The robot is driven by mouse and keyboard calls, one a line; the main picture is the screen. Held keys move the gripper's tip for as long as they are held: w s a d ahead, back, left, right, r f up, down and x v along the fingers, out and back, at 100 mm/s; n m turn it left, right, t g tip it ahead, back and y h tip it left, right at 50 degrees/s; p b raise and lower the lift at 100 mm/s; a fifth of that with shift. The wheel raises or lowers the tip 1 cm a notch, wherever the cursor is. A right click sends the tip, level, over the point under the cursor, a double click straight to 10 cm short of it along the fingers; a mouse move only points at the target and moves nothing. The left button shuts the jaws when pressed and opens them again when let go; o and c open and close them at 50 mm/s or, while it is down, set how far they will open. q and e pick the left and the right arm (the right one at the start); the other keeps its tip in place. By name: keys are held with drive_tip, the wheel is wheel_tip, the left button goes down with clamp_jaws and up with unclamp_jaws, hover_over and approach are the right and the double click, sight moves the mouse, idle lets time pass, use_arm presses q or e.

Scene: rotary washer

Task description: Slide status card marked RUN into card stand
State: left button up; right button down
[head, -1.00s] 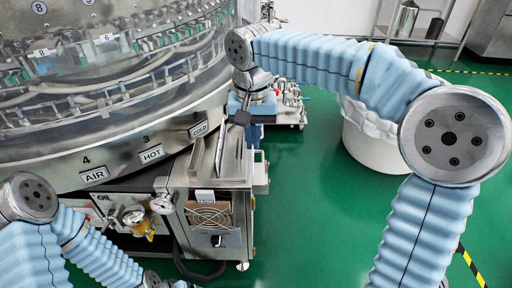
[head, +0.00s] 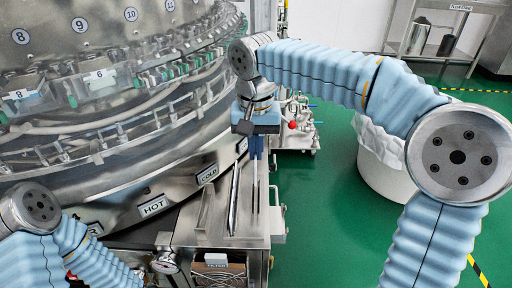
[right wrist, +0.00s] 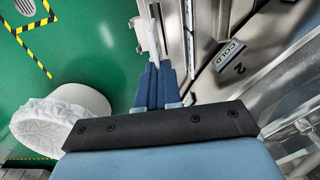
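My right gripper (head: 256,154) points down above the right side of the steel cabinet top. In the right wrist view its two blue fingers (right wrist: 158,72) are close together. A thin strip seen edge-on (head: 256,188) runs down from the fingertips and looks like the status card; it also shows in the right wrist view (right wrist: 156,35). Its RUN marking cannot be read. A thin slanted metal plate (head: 234,200) stands just left of the strip, apart from it. I cannot tell which part is the card stand. My left gripper is out of view; only its arm shows at lower left.
The round washer (head: 120,175) with HOT and COLD labels fills the left. The steel cabinet (head: 215,240) has a side handle (head: 278,215). A white lined bin (head: 385,165) stands on the green floor at right.

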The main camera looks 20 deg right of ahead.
drive_tip(key=shift+f, duration=0.95)
drive_tip(key=shift+f+b, duration=1.85)
drive_tip(key=shift+f, duration=0.35)
drive_tip(key=shift+s+f, duration=0.1)
drive_tip(key=shift+f, duration=0.15)
drive_tip(key=shift+f, duration=0.7)
drive_tip(key=shift+f+b, duration=0.35)
drive_tip(key=shift+b, duration=0.1)
drive_tip(key=shift+f, duration=0.4)
drive_tip(key=shift+f+b, duration=0.25)
drive_tip(key=shift+b, duration=0.15)
drive_tip(key=c, duration=1.2)
unclamp_jaws()
drive_tip(key=shift+c, duration=0.2)
